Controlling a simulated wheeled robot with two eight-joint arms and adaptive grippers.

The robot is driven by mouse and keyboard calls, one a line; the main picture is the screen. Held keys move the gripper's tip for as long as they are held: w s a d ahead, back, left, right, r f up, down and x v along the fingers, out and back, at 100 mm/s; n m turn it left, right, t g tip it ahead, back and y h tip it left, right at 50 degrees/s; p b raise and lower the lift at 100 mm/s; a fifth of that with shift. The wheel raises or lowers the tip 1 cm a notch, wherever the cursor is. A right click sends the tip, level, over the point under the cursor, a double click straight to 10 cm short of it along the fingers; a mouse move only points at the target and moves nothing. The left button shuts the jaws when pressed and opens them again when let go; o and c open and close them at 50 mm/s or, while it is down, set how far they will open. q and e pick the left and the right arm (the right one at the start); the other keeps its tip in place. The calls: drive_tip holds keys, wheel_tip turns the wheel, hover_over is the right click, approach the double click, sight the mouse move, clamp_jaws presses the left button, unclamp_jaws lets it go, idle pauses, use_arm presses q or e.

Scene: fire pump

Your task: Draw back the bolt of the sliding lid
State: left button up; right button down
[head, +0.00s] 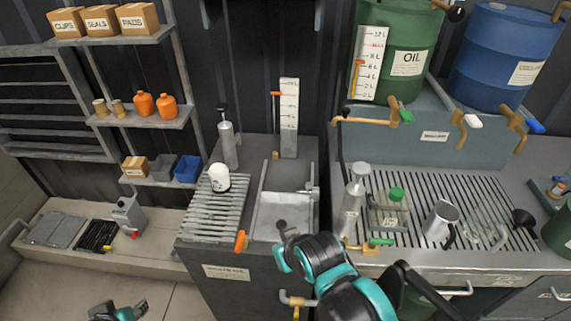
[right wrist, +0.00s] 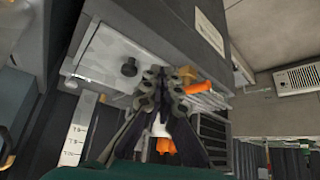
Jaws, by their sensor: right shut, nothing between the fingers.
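The sliding lid (head: 283,213) is a pale grey plate in a metal frame at the middle of the bench, with a dark knob (head: 281,224) near its front edge. A small metal fitting that looks like the bolt (head: 312,190) sits on the right side of the frame. In the right wrist view the lid (right wrist: 98,60) and its knob (right wrist: 128,68) lie beside my right gripper (right wrist: 166,76), which is shut and empty. In the head view its fingers are hidden by my teal arm. My left gripper (head: 126,310) is partly visible at the bottom left, away from the lid.
A slatted rack (head: 215,208) with a white cup-like part lies left of the lid, with an orange handle (head: 241,241) in front. A metal bottle (head: 352,200) and a slotted drain bench (head: 460,262) stand to the right. A gauge board (head: 289,118) rises behind.

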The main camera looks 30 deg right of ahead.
use_arm(q)
drive_tip(key=shift+w, duration=0.1)
use_arm(e)
drive_tip(key=shift+w, duration=0.25)
drive_tip(key=shift+s+r, duration=0.1)
use_arm(q)
drive_tip(key=shift+o, duration=0.7)
wheel_tip(320, 180, up, 13)
drive_tip(key=p, duration=1.3)
use_arm(e)
drive_tip(key=w+d+r+n+g+h, duration=0.1)
drive_tip(key=w+d+r+n+g, duration=0.2)
drive_tip(key=w+n, duration=0.5)
drive_tip(key=w+d+r+n+g+h, duration=0.1)
drive_tip(key=w+d+r+n+g, duration=0.3)
drive_tip(key=w+n, duration=0.5)
drive_tip(key=shift+w+d+r+h, duration=0.3)
drive_tip(key=shift+w+d+r, duration=0.65)
drive_tip(key=shift+d, duration=0.3)
drive_tip(key=shift+f, duration=0.15)
